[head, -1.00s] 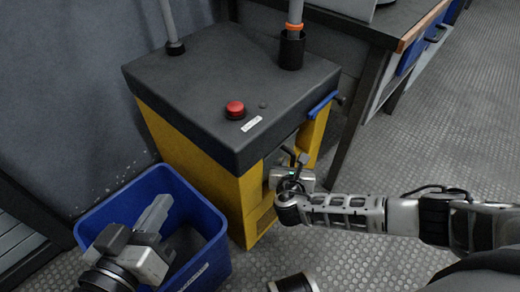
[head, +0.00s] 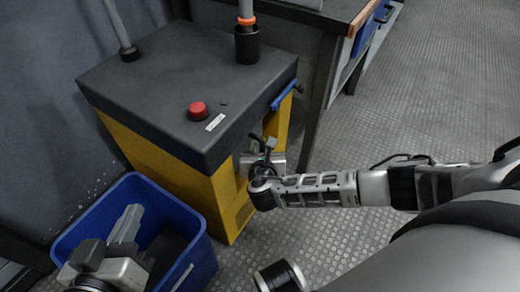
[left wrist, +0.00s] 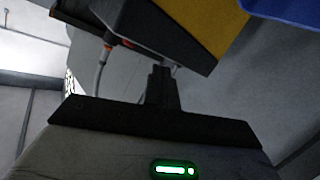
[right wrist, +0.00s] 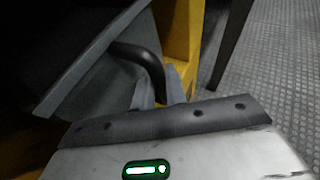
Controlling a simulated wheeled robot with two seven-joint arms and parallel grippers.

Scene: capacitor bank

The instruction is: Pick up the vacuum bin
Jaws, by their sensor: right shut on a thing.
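The vacuum is a yellow cabinet (head: 168,160) with a thick dark top (head: 165,85) and a red button. The vacuum bin (right wrist: 88,75) shows in the right wrist view as a dark grey box front with a black curved handle (right wrist: 147,62), low in the yellow body. My right gripper (right wrist: 160,92) is shut on this handle. In the head view my right gripper (head: 262,160) is at the cabinet's front, and my arm hides most of the bin. My left gripper (head: 128,222) hangs over the blue crate. Its fingers (left wrist: 161,80) look together and empty.
The open blue crate (head: 195,268) stands on the floor left of the vacuum, under my left gripper. A workbench (head: 300,18) stands behind at the right. Grey hoses rise from the vacuum top. The patterned floor (head: 420,80) at the right is clear.

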